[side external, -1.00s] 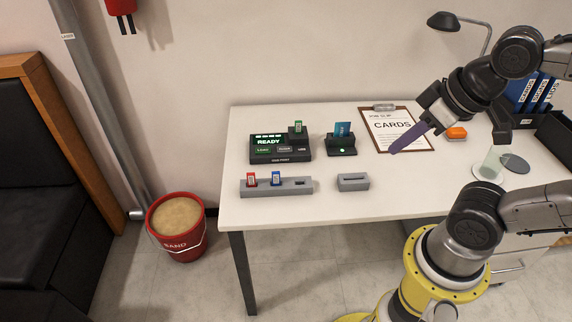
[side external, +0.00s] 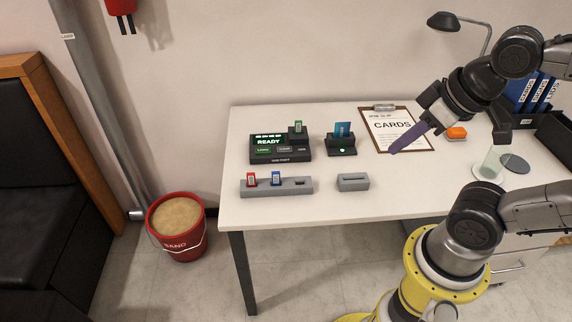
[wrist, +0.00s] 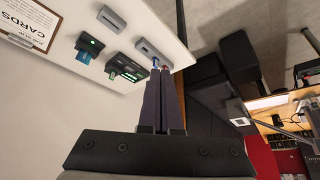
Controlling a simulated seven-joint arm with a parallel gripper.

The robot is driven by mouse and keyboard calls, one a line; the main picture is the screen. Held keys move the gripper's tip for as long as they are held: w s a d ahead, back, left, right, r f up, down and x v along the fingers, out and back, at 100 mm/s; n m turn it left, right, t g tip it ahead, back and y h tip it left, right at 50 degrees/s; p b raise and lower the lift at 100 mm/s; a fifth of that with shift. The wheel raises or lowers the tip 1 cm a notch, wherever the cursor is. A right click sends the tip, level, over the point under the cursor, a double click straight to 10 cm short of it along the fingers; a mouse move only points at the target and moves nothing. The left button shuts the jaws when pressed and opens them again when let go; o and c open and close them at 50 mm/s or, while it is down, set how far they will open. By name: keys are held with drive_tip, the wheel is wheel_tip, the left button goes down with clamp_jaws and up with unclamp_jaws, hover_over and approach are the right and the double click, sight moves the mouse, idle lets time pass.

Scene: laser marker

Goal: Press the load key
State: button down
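A black console (side external: 280,158) sits at the back left of the white table, its green screen reading READY. Below the screen is a row of small keys; the leftmost, green-lit one (side external: 263,150) appears to be the load key, though its lettering is small. A green card stands in the slot on the console's right. The console also shows in the wrist view (wrist: 127,69), where its keys cannot be read. My gripper (side external: 393,151) has long purple fingers held together, shut and empty. It hangs over the clipboard, well right of the console and apart from it.
A black reader (side external: 341,150) with a blue card stands right of the console. A grey rack (side external: 290,187) with red and blue cards and a small grey block (side external: 353,182) lie in front. A clipboard (side external: 375,143) and an orange item (side external: 456,132) are farther right.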

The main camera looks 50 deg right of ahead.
drive_tip(key=w+d+r+n+t, duration=0.1)
drive_tip(key=w+r+t, duration=0.1)
drive_tip(key=w+r, duration=0.35)
drive_tip(key=w+d+r+n+t+h, duration=0.1)
drive_tip(key=w+r+n+t, duration=0.1)
drive_tip(key=w, duration=0.6)
drive_tip(key=w+d+r+n+t, duration=0.1)
drive_tip(key=w+r+t, duration=0.15)
drive_tip(key=w, duration=0.45)
drive_tip(key=w+d+f+n, duration=0.1)
drive_tip(key=w+f+n, duration=0.1)
drive_tip(key=w, duration=0.8)
drive_tip(key=w+d+f+n, duration=0.2)
drive_tip(key=w+f, duration=0.8)
drive_tip(key=w, duration=0.1)
wheel_tip(320, 180, down, 17)
drive_tip(key=w+d+g, duration=0.1)
drive_tip(key=d+g, duration=0.1)
drive_tip(key=g, duration=0.1)
drive_tip(key=shift+d+r+y, duration=0.2)
drive_tip(key=shift+d+y, duration=0.1)
drive_tip(key=shift+d, duration=0.1)
